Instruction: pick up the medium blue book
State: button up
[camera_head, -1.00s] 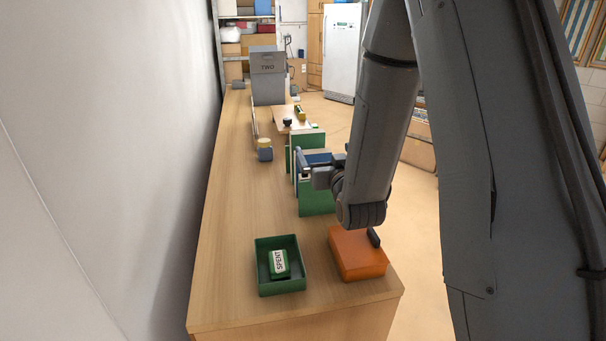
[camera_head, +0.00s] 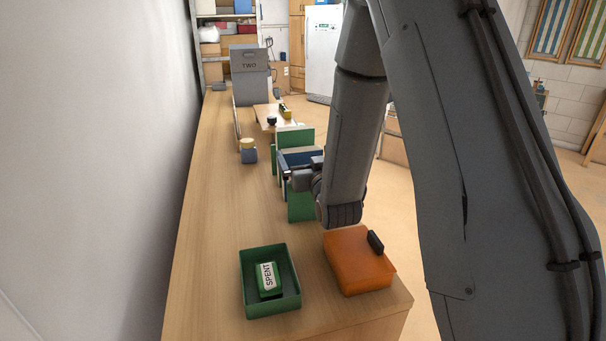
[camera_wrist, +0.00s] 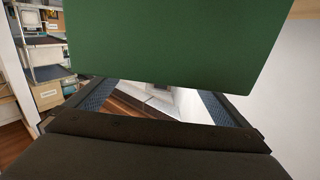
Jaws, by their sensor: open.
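A green upright holder, perhaps a bookend, shows as a rear panel (camera_head: 308,136) and a front panel (camera_head: 301,207) on the long bench. A dark blue strip (camera_head: 300,158) lies between the panels; I cannot tell whether it is the medium blue book or part of my gripper. My gripper (camera_head: 294,178) is at the holder, partly hidden by my arm. In the wrist view my gripper (camera_wrist: 157,97) is open, its two blue-padded fingers apart. A green panel (camera_wrist: 175,40) fills the upper middle and hides the fingertips. Pale and reddish-brown surfaces show between the fingers, with no clear blue book.
On the wooden bench (camera_head: 205,210), a green tray (camera_head: 248,293) holds a "SPENT" block (camera_head: 268,278). An orange box (camera_head: 352,262) stands beside it. A grey bin (camera_head: 250,85) marked TWO, a small wooden stand (camera_head: 264,112) and a yellow-topped jar (camera_head: 248,151) are farther back. The bench's left side is clear.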

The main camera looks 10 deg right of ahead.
aim_at(304, 152)
jog(key=shift+w+f+p, duration=0.2)
jog(key=shift+w+p, duration=0.1)
jog(key=shift+w, duration=0.85)
jog(key=shift+w+f+p, duration=0.15)
jog(key=shift+w+p, duration=0.15)
jog(key=shift+w, duration=0.85)
jog(key=shift+r, duration=0.1)
jog(key=c, duration=1.6)
jog(key=shift+o, duration=0.2)
